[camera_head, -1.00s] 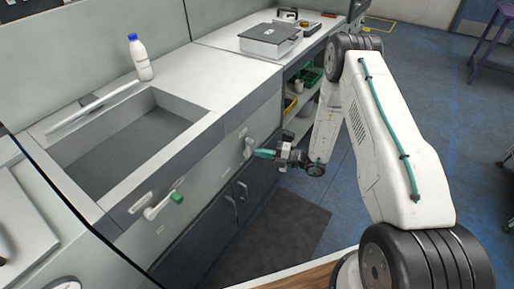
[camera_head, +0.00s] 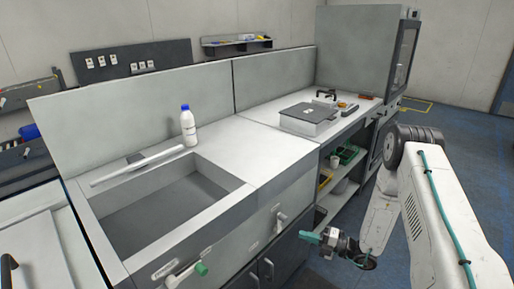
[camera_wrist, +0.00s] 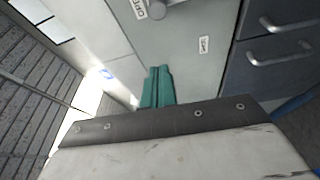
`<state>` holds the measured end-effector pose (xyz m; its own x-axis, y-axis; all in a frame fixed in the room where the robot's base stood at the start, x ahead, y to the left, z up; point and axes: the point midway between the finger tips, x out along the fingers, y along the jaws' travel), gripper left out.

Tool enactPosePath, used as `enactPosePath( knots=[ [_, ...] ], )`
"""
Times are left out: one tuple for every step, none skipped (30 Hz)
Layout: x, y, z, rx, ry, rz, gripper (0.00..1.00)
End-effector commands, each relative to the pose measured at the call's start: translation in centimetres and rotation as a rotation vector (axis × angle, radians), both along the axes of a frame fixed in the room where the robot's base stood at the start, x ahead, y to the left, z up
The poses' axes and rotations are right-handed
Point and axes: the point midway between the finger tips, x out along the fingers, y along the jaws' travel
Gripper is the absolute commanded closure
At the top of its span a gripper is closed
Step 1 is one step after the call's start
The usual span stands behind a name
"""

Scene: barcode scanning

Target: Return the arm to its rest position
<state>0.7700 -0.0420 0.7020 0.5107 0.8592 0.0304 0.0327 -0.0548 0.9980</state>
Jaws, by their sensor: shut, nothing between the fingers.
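My gripper (camera_head: 308,237) is on the right side of the head view, in front of the counter's cabinet face. Its teal fingers point left toward the cabinet front (camera_head: 240,250), below the counter top. In the wrist view the teal fingers (camera_wrist: 157,87) lie together with nothing between them. Whether the fingertips touch the cabinet face cannot be told.
An open sink basin (camera_head: 170,208) is in the counter. A white bottle with a blue cap (camera_head: 188,128) stands behind it. A grey box (camera_head: 309,118) sits farther along. Open floor (camera_head: 448,138) lies to the right.

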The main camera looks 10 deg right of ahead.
Motion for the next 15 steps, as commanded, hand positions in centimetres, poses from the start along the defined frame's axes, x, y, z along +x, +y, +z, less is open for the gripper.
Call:
enactPosePath(
  knots=[
    [0.0,0.0,-0.1,-0.021,-0.026,0.000,1.00],
    [-0.2,0.1,-0.2,-0.039,-0.049,0.009,1.00],
    [-0.6,0.3,-0.4,-0.069,-0.084,0.027,1.00],
    [-1.2,0.6,-0.5,-0.091,-0.112,0.049,1.00],
    [-1.9,1.0,-0.7,-0.113,-0.140,0.075,1.00],
    [-3.1,1.5,-1.0,-0.144,-0.181,0.117,1.00],
    [-4.0,1.9,-0.9,-0.167,-0.217,0.152,1.00],
    [-4.7,2.2,-0.5,-0.192,-0.263,0.188,1.00],
    [-5.6,2.5,0.3,-0.227,-0.329,0.242,1.00],
    [-6.3,2.8,1.1,-0.251,-0.381,0.284,1.00],
    [-6.8,3.0,1.8,-0.272,-0.429,0.321,1.00],
    [-7.5,3.3,2.8,-0.297,-0.489,0.368,1.00],
    [-8.0,3.5,3.5,-0.316,-0.534,0.403,1.00],
    [-8.5,3.6,4.3,-0.332,-0.581,0.437,1.00],
    [-9.1,3.8,5.3,-0.353,-0.644,0.484,1.00]
  ],
)
